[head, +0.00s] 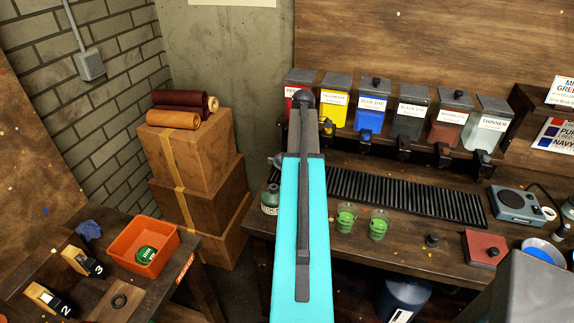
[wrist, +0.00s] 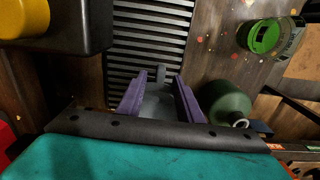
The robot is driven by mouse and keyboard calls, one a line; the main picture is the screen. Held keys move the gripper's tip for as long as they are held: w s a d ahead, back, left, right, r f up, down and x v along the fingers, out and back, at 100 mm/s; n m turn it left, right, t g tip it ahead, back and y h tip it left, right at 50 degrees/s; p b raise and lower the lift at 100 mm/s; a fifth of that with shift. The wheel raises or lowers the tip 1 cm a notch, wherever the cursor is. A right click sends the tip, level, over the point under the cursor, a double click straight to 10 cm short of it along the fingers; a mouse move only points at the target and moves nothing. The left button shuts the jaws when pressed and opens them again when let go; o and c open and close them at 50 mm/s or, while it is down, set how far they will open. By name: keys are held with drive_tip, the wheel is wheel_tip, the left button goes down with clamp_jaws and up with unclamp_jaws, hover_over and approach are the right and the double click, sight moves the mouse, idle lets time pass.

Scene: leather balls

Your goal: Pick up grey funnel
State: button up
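In the wrist view, my gripper (wrist: 160,92) points down over the black ribbed mat (wrist: 150,30), its two purple fingers spread apart. A grey form between them, with a small tab at its far end, appears to be the grey funnel (wrist: 158,103). I see no clear contact between it and the fingers, and its lower part is hidden by my gripper's dark edge. In the head view, a small grey shape, perhaps the funnel (head: 275,160), shows just left of my teal arm. My gripper is hidden there behind the arm.
A green bottle (wrist: 228,106) stands close to the right finger, with a green-filled glass (wrist: 264,36) beyond it. A dark dispenser (wrist: 75,30) with a yellow part is at upper left. In the head view, dye containers (head: 368,115) line the shelf behind the bench.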

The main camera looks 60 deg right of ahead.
drive_tip(key=shift+f+p, duration=0.6)
drive_tip(key=shift+f, duration=1.05)
clamp_jaws()
